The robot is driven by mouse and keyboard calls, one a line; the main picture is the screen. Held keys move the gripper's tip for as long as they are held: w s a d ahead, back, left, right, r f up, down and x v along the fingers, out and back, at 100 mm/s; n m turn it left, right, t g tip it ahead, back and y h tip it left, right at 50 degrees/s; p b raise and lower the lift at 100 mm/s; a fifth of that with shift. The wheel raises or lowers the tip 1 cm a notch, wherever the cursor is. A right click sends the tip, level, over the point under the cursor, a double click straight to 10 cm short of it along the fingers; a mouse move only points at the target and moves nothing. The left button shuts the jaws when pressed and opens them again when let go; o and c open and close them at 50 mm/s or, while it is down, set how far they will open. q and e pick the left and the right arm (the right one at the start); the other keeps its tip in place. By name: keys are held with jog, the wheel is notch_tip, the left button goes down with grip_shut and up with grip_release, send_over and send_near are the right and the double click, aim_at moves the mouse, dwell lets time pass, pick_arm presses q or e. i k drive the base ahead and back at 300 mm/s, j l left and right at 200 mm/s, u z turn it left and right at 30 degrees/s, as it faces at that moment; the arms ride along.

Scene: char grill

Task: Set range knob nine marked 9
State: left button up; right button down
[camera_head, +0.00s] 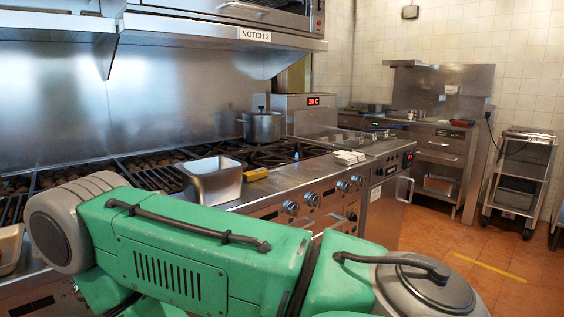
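The range front (265,208) runs along the right of the cooking line and carries several round knobs. One knob (290,207) is at its left, another knob (312,198) is beside it, and more knobs (343,186) sit farther right. Their markings are too small to read, so I cannot tell which is knob nine or how it is set. My green and grey body parts cover the lower left and hide part of the range front. Neither of my grippers shows in the head view.
A steel pan (213,181) and a yellow block (255,174) sit at the range's front edge. A lidded pot (262,126) stands on the back burners. A sign (254,35) on the hood reads NOTCH 2. Open tiled floor (450,250) lies right, before a cart (517,185).

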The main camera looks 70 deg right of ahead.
aim_at(347, 187)
jog(key=z, duration=2.75)
jog(key=k+j+z, duration=0.1)
jog(key=j, duration=0.3)
jog(key=k+j+z, duration=0.1)
jog(key=j, duration=0.25)
jog(key=k, duration=0.1)
